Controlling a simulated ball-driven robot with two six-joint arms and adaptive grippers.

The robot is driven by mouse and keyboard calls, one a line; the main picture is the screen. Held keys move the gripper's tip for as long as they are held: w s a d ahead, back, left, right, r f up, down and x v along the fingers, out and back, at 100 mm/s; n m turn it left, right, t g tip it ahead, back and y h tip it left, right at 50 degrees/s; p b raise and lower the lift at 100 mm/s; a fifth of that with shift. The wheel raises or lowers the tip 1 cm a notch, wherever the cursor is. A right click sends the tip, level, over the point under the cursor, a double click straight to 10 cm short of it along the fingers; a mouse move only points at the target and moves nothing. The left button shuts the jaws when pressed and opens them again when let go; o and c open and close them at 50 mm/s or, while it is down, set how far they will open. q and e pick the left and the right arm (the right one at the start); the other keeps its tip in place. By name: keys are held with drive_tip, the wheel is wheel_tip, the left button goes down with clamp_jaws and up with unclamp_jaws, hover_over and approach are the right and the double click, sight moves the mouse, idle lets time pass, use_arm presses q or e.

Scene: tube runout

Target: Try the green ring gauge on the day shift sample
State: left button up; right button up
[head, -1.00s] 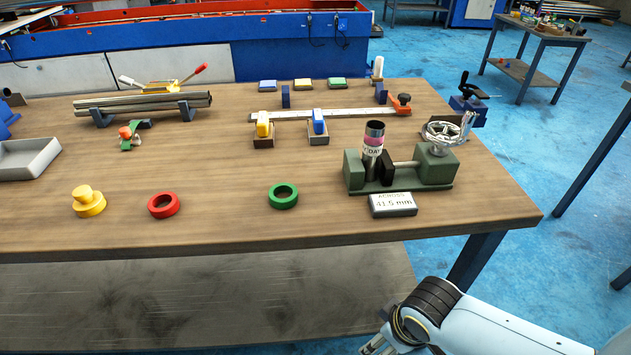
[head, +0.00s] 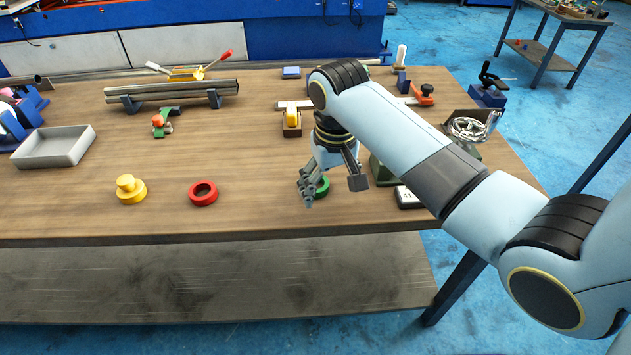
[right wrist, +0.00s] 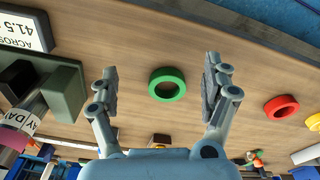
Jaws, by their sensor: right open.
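The green ring gauge (head: 321,187) lies flat on the workbench, partly hidden by my right gripper in the head view. In the right wrist view the green ring gauge (right wrist: 167,84) shows whole, between the spread fingers. My right gripper (head: 332,190) is open and empty above the ring; its fingers also show in the right wrist view (right wrist: 160,85). In the head view my right arm hides the tube. My left gripper is out of view.
A display block (right wrist: 27,30) reading 41.5 sits by the vise. A grey tray (head: 54,147) stands at the left. The bench between the red and green rings is clear.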

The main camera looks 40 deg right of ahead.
drive_tip(key=w+r+m, duration=0.1)
drive_tip(key=w+r, duration=0.5)
drive_tip(key=w, duration=0.1)
drive_tip(key=shift+g, duration=0.4)
wheel_tip(320, 180, down, 5)
drive_tip(key=shift+d, duration=0.15)
drive_tip(key=f, duration=0.4)
drive_tip(key=shift+s+d+f, duration=0.2)
drive_tip(key=shift+s+d, duration=0.1)
drive_tip(key=shift+f, duration=0.5)
drive_tip(key=c, duration=1.3)
